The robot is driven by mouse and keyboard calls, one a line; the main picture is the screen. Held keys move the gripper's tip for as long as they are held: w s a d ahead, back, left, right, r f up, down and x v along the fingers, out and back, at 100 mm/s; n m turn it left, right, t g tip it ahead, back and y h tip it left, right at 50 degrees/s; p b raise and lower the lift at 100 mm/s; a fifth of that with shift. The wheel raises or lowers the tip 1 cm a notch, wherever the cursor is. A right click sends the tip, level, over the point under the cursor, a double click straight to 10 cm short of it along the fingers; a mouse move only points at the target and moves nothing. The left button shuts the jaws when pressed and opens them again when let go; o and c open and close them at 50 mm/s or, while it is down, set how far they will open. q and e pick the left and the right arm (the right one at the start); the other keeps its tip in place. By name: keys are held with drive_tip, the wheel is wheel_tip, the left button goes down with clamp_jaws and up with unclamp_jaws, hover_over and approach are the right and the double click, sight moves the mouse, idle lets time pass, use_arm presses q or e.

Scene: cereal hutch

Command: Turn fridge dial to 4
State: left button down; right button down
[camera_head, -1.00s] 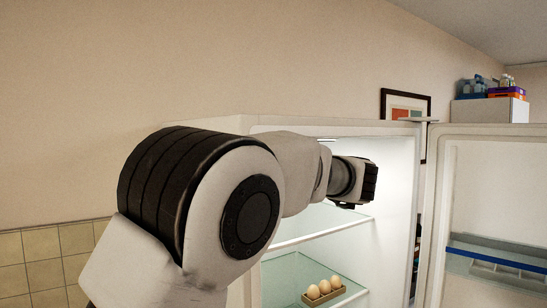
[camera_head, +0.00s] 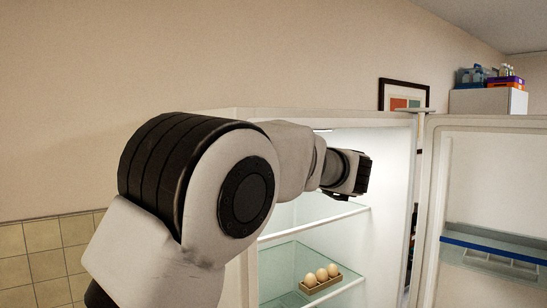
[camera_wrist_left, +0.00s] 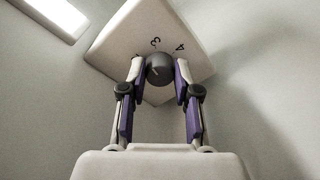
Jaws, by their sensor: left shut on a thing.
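The fridge dial (camera_wrist_left: 159,68) is a dark grey round knob on a white panel (camera_wrist_left: 125,48) inside the fridge. The numbers 3 and 4 show on the panel above the knob, the 4 to the right of the 3. A light mark shows on the knob, but I cannot tell exactly which number it points to. My left gripper (camera_wrist_left: 158,75) is shut on the dial, one finger on each side. In the head view my left gripper (camera_head: 360,174) reaches into the upper part of the open fridge (camera_head: 395,205), and the dial is hidden there. My right gripper is not in view.
A glass shelf (camera_head: 318,220) lies below my left gripper. An egg tray (camera_head: 322,285) with three eggs stands on the lower shelf. The fridge door (camera_head: 485,180) stands open at the right. A bright lamp (camera_wrist_left: 55,15) shows at the wrist view's upper left.

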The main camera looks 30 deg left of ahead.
use_arm(q)
drive_tip(key=m, duration=0.5)
drive_tip(key=m+t+p, duration=0.1)
drive_tip(key=m, duration=1)
drive_tip(key=shift+s+a+r+m+p, duration=0.15)
drive_tip(key=shift+s+a+m+p, duration=0.1)
drive_tip(key=shift+m+p, duration=0.15)
drive_tip(key=c, duration=0.8)
unclamp_jaws()
drive_tip(key=shift+a, duration=0.1)
drive_tip(key=shift+f, duration=0.2)
